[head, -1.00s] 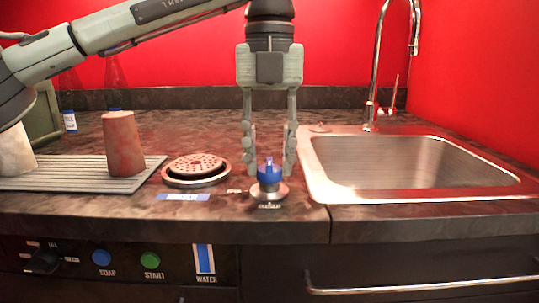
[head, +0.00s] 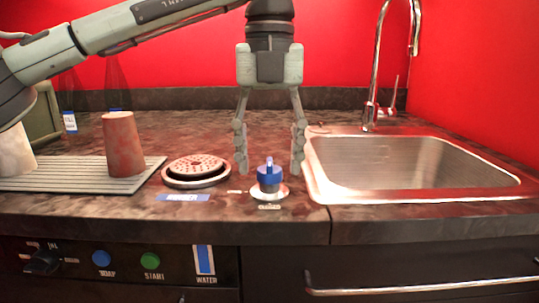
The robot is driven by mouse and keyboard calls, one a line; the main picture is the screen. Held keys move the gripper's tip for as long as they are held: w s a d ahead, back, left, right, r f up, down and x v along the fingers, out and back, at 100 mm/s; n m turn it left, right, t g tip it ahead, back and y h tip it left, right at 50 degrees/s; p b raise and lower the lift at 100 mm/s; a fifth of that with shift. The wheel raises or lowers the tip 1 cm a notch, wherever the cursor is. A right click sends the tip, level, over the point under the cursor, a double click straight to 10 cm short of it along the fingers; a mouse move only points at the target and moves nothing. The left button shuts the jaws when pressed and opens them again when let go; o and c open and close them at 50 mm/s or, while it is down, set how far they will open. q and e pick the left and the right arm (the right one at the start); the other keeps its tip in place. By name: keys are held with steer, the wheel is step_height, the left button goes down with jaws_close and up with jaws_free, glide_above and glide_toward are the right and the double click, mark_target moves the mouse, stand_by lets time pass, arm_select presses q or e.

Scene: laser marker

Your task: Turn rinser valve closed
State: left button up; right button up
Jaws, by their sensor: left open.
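The rinser valve (head: 269,180) is a blue knob with a raised pointer on a round metal base, on the counter left of the sink. Its pointer faces toward the front, where a small label too blurred to read sits. My left gripper (head: 269,165) hangs straight down over the knob with its fingers spread wide, one on each side and apart from it. It is open and empty. The round rinser (head: 196,168) with a perforated reddish plate is left of the knob. My right gripper is not in view.
A steel sink (head: 420,194) with a tall faucet (head: 372,110) lies to the right. A reddish cup (head: 123,145) and a white cup (head: 15,152) stand on a ribbed drying mat (head: 80,182) at left. A control panel (head: 120,262) is on the counter front.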

mark_target(270, 161)
arm_select(q)
step_height(270, 161, up, 12)
stand_by(0.4)
steer(key=shift+f, duration=0.1)
